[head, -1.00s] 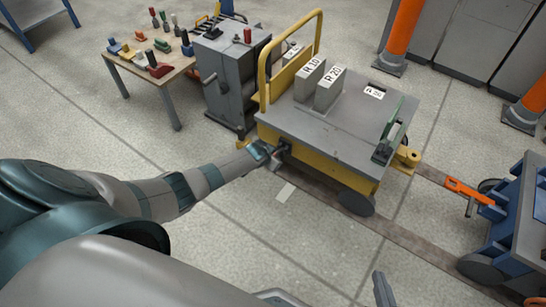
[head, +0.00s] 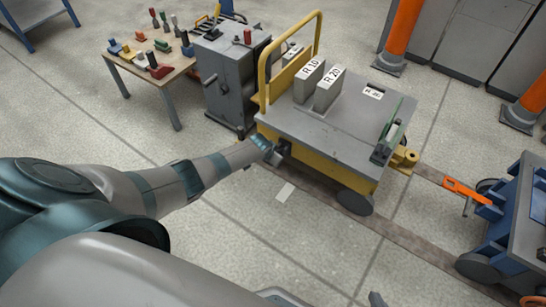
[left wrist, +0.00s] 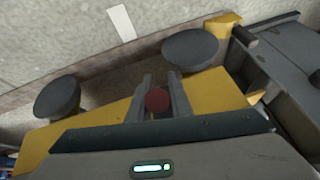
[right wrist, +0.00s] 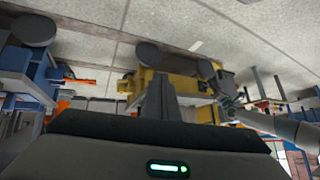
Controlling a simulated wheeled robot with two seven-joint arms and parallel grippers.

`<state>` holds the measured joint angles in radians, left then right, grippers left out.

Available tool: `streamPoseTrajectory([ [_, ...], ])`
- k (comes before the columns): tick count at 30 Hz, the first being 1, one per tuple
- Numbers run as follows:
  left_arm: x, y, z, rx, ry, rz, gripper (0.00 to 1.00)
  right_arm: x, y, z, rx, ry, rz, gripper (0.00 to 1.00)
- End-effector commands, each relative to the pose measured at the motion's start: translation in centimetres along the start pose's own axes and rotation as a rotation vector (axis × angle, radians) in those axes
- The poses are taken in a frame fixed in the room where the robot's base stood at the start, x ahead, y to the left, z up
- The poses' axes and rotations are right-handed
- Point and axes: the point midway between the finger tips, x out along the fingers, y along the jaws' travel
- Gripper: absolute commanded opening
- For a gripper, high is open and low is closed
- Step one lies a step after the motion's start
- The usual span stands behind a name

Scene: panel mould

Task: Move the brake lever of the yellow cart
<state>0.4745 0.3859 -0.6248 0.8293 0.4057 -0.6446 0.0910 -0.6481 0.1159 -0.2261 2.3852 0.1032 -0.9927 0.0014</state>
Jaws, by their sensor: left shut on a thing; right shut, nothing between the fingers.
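The yellow cart (head: 315,133) has a grey deck and a yellow push handle; it stands in the upper middle of the head view. My left gripper (head: 272,154) is at the cart's near side, low under the deck edge. In the left wrist view its fingers (left wrist: 159,80) are shut on a dark red round knob (left wrist: 157,99) beside the cart's yellow side (left wrist: 105,122). The knob looks like the brake lever's end; its shaft is hidden. My right gripper (right wrist: 160,82) is shut and empty, apart from the cart, which shows beyond it in the right wrist view.
Two grey blocks (head: 325,88) and a green-handled thing (head: 391,130) are on the deck. A grey machine (head: 228,78) and a small table (head: 153,74) with coloured parts stand to the left. A blue cart (head: 520,220) with an orange bar stands right. The near floor is clear.

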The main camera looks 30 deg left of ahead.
Motion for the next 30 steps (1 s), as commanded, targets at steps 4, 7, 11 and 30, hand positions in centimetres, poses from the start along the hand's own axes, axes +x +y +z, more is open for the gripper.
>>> streamPoseTrajectory([
  [4, -0.1, -0.1, -0.2, 0.0, 0.002, -0.001, 0.3, 0.0, 0.0, 0.0, 0.0, 0.001, 0.0, 0.0],
  [7, -0.1, -0.1, -0.2, 0.0, 0.002, -0.001, 0.37, 0.0, 0.0, 0.0, 0.0, 0.001, 0.0, 0.0],
  [11, 0.0, 0.0, -0.1, 0.0, 0.002, 0.0, 0.37, 0.0, 0.0, 0.0, 0.0, 0.001, 0.0, 0.0],
  [30, -4.5, -0.1, -0.2, 0.0, 0.002, 0.001, 0.37, -1.3, 2.4, 1.7, -0.011, -0.165, 0.067, 0.0],
])
